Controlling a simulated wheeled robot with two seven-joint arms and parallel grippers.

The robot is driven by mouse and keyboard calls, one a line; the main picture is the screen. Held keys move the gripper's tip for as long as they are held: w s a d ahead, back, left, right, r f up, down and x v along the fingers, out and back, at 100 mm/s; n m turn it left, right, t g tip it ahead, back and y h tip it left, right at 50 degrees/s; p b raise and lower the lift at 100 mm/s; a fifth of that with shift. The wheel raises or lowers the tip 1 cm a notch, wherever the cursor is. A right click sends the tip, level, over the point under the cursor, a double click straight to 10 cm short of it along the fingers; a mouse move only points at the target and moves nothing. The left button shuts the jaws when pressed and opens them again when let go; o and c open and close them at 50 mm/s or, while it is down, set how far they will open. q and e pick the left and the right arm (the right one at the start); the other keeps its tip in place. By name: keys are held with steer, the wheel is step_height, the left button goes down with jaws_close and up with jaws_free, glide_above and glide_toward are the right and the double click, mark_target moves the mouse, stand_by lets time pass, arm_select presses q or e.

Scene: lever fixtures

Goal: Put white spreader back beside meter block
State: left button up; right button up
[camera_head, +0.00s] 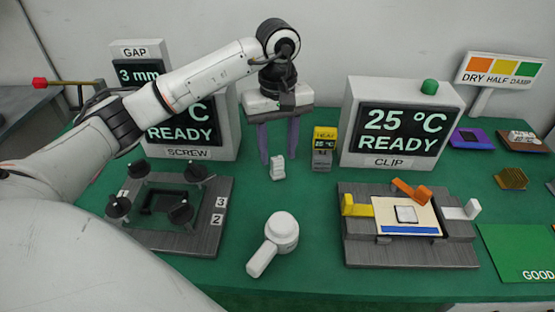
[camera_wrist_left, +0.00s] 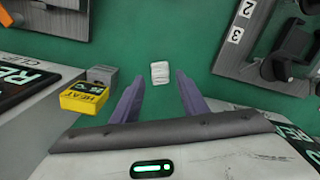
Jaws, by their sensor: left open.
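The white spreader, a small pale ridged block (camera_head: 277,168), stands on the green table to the left of the meter block (camera_head: 322,160). The meter block is grey with a yellow top reading HEAT and a small display. My left gripper (camera_head: 279,158) points down with two purple fingers, open and empty. In the left wrist view the spreader (camera_wrist_left: 160,73) lies just beyond the fingertips, centred between them and apart from both. The meter block (camera_wrist_left: 88,95) shows to its left there. My right gripper is not in view.
A white round-headed tool with a handle (camera_head: 282,233) lies at front centre. The SCREW fixture (camera_head: 205,238) with black knobs is at left, the CLIP fixture (camera_head: 410,252) with coloured levers at right. Two READY displays (camera_head: 402,125) stand behind. Table between the fixtures is mostly clear.

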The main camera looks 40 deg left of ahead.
mark_target(278, 159)
arm_select(q)
step_height(278, 159, up, 8)
stand_by(0.7)
